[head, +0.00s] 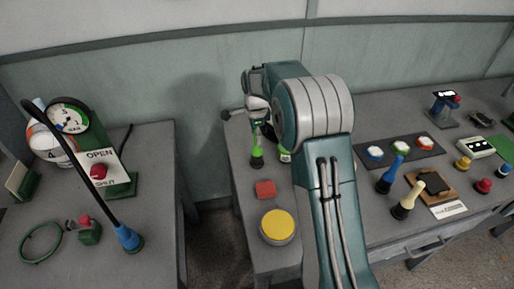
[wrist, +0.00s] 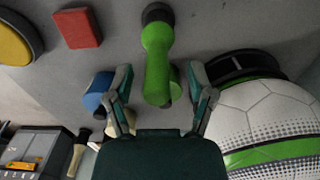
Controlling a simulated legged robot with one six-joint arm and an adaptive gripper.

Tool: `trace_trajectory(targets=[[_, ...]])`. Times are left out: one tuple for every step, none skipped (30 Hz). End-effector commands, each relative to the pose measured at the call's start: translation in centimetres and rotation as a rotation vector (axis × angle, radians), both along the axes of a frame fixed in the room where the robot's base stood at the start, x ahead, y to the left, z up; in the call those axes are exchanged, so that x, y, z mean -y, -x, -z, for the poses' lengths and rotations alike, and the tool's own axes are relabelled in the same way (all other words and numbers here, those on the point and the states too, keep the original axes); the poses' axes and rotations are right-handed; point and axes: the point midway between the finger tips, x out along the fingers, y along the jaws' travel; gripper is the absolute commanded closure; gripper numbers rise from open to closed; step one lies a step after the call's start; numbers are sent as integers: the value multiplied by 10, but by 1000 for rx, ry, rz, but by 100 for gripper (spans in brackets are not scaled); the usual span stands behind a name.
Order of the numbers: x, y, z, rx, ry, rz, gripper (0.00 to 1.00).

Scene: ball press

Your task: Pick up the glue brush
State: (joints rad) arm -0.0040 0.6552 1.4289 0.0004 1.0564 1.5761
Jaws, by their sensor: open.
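A green-handled tool (head: 257,158) with a dark lower end stands upright at the left part of the right-hand table. I take it as the glue brush, though its label cannot be read. In the wrist view it shows as a green handle (wrist: 158,60) between the finger lines, its dark end toward the top. My gripper (wrist: 160,82) is open, with one finger on either side of the handle's near end. I cannot tell whether they touch it. In the head view my gripper (head: 257,108) is above the tool, partly covered by my arm.
A white and green ball (wrist: 265,115) is close right of my gripper. A red block (head: 265,189) and yellow button (head: 278,226) lie nearer the table's front. A blue-handled tool (head: 390,178) and cream-handled tool (head: 405,203) stand to the right. The left table (head: 165,190) is across a gap.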

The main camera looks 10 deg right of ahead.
Motion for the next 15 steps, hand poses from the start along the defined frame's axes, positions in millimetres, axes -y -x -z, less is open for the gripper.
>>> trace_trajectory(targets=[[3,3,10,-5,0,1,30],[4,3,14,-4,0,1,30],[3,3,20,-4,0,-1,30],[3,2,23,-3,0,-1,30],[3,2,26,-2,0,-1,30],[3,2,29,-2,0,-1,30],[3,2,31,-2,1,-1,30],[3,2,32,-2,1,-1,30],[3,2,32,-2,0,-1,30],[3,2,33,-1,0,-1,30],[3,2,33,-1,0,-1,30],[3,2,32,-2,0,-1,30],[3,2,33,-2,0,-1,30],[3,2,33,-2,0,-1,30],[3,2,33,-2,0,-1,43]])
